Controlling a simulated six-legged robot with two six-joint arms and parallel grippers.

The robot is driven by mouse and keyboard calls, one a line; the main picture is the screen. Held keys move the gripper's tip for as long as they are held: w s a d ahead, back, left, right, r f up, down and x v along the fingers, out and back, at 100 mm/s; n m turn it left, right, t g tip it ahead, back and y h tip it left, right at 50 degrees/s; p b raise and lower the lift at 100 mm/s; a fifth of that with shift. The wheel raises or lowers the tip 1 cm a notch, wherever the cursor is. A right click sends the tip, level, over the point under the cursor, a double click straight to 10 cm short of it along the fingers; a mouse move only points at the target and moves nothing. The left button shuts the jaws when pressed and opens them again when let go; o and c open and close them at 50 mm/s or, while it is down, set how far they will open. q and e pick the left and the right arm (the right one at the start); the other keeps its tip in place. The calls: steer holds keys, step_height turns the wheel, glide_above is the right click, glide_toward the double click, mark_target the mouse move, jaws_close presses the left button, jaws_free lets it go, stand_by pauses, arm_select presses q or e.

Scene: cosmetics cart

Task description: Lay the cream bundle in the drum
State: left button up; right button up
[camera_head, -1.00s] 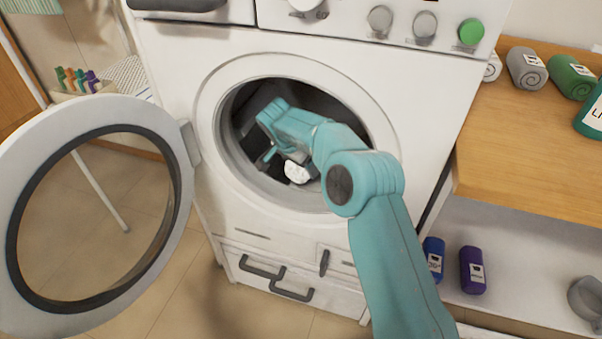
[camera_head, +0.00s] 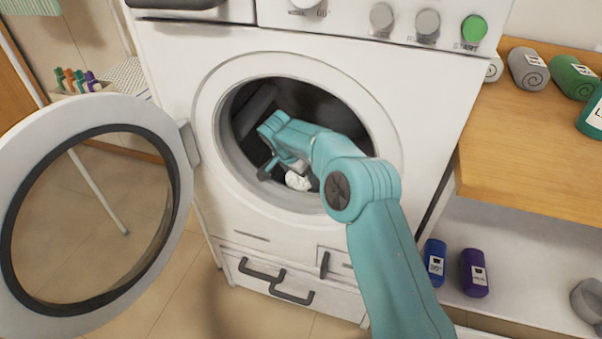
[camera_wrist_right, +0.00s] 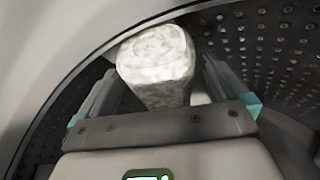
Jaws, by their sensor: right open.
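The cream bundle (camera_head: 298,180) is a pale, crumpled roll inside the dark drum (camera_head: 249,121) of the washing machine, near the lower front of the opening. In the right wrist view the bundle (camera_wrist_right: 155,55) is between the two fingers, with a gap on its right side. My right gripper (camera_head: 285,171) reaches through the round opening into the drum. Its fingers stand apart on either side of the bundle in the wrist view (camera_wrist_right: 160,80). Part of the bundle is hidden behind the gripper. My left gripper is not in view.
The round door (camera_head: 178,200) stands wide open at the left. The opening's white rim (camera_head: 212,150) surrounds my arm. A wooden counter (camera_head: 530,160) with rolled towels is at the right, above a shelf with blue and purple containers (camera_head: 474,272). A green START button (camera_head: 473,28) is on the panel.

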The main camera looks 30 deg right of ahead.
steer(key=p+v, duration=0.1)
steer(key=v, duration=0.6)
steer(key=shift+r, duration=0.25)
steer(key=shift+s+a+f, duration=0.1)
